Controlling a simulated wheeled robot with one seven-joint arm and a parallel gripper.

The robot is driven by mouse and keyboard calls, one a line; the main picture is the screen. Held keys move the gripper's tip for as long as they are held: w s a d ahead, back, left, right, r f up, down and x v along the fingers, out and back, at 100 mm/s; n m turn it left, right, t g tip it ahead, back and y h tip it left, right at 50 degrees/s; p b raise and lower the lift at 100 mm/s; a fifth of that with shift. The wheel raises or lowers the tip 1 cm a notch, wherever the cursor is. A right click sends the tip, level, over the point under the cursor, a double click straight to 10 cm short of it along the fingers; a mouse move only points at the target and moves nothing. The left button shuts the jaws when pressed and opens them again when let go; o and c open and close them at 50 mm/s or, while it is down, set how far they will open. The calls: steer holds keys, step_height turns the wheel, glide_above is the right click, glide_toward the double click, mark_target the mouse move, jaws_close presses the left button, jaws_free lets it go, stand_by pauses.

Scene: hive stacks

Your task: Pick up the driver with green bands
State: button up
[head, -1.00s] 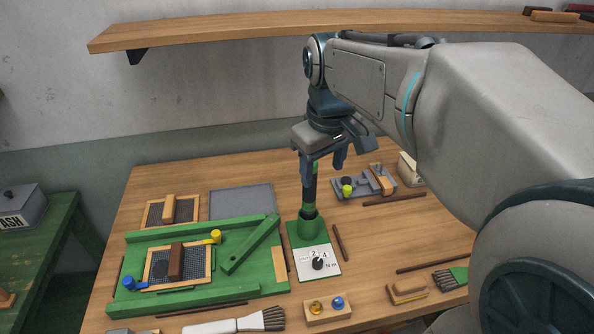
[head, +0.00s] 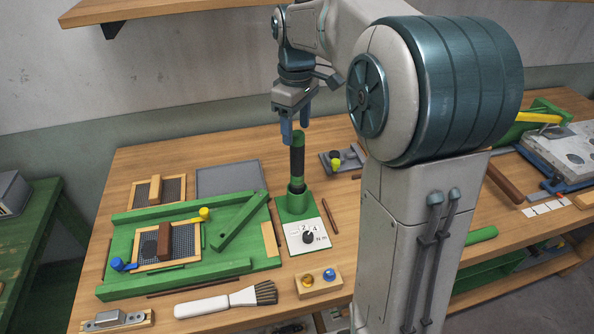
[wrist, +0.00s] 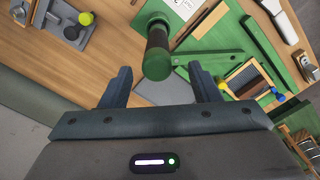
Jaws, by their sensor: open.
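The driver with green bands (head: 297,158) stands upright in a green holder (head: 296,206) on the table, a dark grip with green bands at its top and bottom. My gripper (head: 294,132) is open and empty, above and close to the driver's top in the head view. In the wrist view the driver (wrist: 157,52) shows beyond the fingertips of my gripper (wrist: 161,80), in line with the gap between them. I see no contact between the fingers and the driver.
A white dial card (head: 307,236) lies in front of the holder. A green board (head: 120,220) with a framed mesh is to the left, and a grey tool tray (head: 335,165) is behind right. A brush (head: 225,301) lies at the front. A shelf (head: 150,8) hangs on the wall.

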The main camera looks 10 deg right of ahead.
mark_target(297, 145)
steer(key=shift+w+d+f+p, duration=0.1)
steer(key=shift+f+p, duration=0.35)
steer(key=shift+f, duration=2.5)
steer(key=c, duration=1.2)
